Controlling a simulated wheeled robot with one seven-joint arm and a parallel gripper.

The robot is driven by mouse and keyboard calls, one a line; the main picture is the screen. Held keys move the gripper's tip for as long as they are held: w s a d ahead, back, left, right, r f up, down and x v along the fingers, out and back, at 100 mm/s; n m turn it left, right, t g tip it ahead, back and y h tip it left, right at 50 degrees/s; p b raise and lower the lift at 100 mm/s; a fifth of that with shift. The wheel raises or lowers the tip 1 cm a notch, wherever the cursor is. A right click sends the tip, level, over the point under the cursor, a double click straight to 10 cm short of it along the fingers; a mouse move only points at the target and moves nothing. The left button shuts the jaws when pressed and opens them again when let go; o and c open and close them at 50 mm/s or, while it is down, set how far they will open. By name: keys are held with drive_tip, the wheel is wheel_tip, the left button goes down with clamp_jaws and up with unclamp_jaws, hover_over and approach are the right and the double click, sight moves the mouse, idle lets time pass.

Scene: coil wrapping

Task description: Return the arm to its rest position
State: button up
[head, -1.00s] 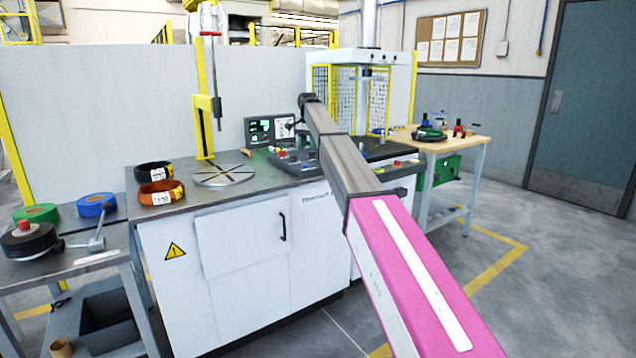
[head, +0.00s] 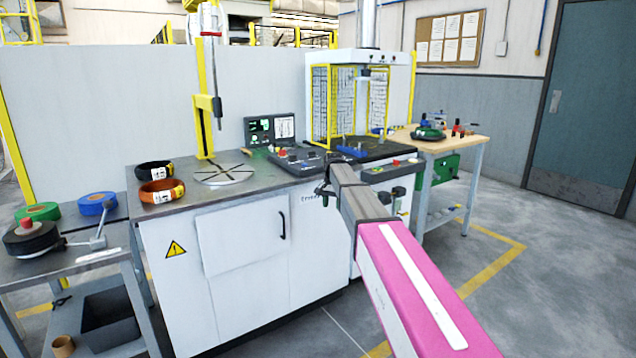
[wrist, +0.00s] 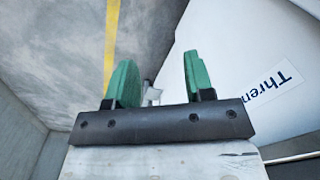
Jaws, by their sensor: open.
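My gripper (wrist: 157,85) shows in the wrist view with its two green fingers apart and nothing between them. Beyond the fingers are the grey floor, a yellow floor line and the white cabinet front (wrist: 225,60) with part of a printed label. In the head view my pink and grey arm reaches from the lower right toward the front of the white workbench (head: 240,265). Its far end is low, in front of the cabinet near the control panel. The fingers are too small to make out there.
Two coils, black (head: 154,170) and orange (head: 161,192), lie on the bench left of a round slotted plate (head: 224,174). A yellow-framed cage (head: 322,105) stands at the bench's right. A side table with tape rolls (head: 30,238) is at left. Open floor lies at right.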

drive_tip(key=s+d+f+n, duration=0.1)
drive_tip(key=s+d+f, duration=0.3)
drive_tip(key=s+f, duration=0.3)
drive_tip(key=s+d+f+n, duration=0.2)
drive_tip(key=s+f, duration=0.6)
drive_tip(key=s, duration=0.8)
drive_tip(key=s+d+f+n, duration=0.1)
drive_tip(key=s+d+f, duration=0.6)
drive_tip(key=s, duration=0.5)
drive_tip(key=shift+f+n, duration=0.15)
drive_tip(key=shift+n, duration=0.25)
drive_tip(key=shift+s, duration=0.1)
